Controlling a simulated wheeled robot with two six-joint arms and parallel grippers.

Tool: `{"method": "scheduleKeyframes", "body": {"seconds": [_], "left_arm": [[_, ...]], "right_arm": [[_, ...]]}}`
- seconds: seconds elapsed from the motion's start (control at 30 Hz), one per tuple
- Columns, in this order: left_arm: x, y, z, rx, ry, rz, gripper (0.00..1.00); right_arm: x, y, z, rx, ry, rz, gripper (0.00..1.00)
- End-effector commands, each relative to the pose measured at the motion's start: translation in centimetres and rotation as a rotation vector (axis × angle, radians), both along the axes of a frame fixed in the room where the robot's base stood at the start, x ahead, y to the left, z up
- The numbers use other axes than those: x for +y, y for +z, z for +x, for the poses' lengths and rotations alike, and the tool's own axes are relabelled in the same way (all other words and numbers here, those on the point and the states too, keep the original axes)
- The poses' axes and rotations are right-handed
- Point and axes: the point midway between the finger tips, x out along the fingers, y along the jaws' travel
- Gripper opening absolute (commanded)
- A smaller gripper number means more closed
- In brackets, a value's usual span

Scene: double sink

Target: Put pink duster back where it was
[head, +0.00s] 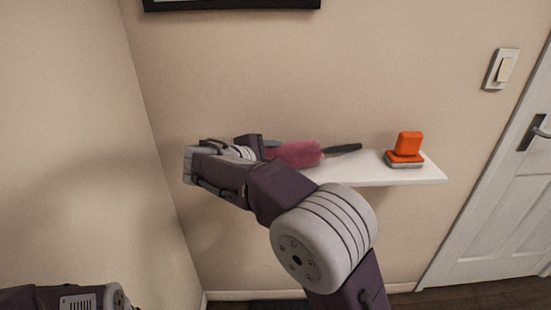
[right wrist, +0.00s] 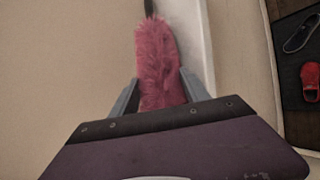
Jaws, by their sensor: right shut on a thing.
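The pink duster (head: 300,153) is a fluffy pink head with a dark handle, seen over the white wall shelf (head: 425,176) in the head view. Its handle points right, towards an orange brush. My right gripper (head: 268,148) reaches in from the lower right and is shut on the fluffy end. In the right wrist view the duster (right wrist: 158,60) lies between the two grey fingers of my right gripper (right wrist: 158,95), with its handle pointing away. Whether the duster touches the shelf is unclear. My left arm shows only at the lower left; its gripper is out of view.
An orange brush (head: 407,147) stands at the shelf's right end. A white door (head: 500,220) with a dark handle and a light switch (head: 503,69) are at the right. In the right wrist view, a dark shoe (right wrist: 301,34) and a red shoe (right wrist: 311,82) lie on a dark mat.

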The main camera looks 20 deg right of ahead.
Motion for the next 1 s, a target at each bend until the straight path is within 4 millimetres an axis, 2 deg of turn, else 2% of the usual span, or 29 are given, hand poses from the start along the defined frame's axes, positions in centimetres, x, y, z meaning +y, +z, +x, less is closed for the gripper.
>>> {"method": "scheduleKeyframes", "body": {"seconds": [0.7,0.73,0.8,1.0], "left_arm": [[0.0,-1.0,0.0,0.000,0.000,0.000,0.36],[0.0,-0.9,0.0,0.000,0.000,0.000,0.36],[0.0,-0.8,0.0,0.000,0.000,0.000,0.36],[0.0,-0.9,0.0,0.000,0.000,0.000,0.36]], "right_arm": [[0.0,-1.3,0.0,0.001,0.000,-0.001,0.05],[0.0,-1.2,0.0,0.000,0.001,-0.001,0.62],[0.0,-1.1,0.0,0.001,0.000,-0.001,0.79],[0.0,-1.4,-0.1,0.006,-0.002,0.001,0.79]]}}
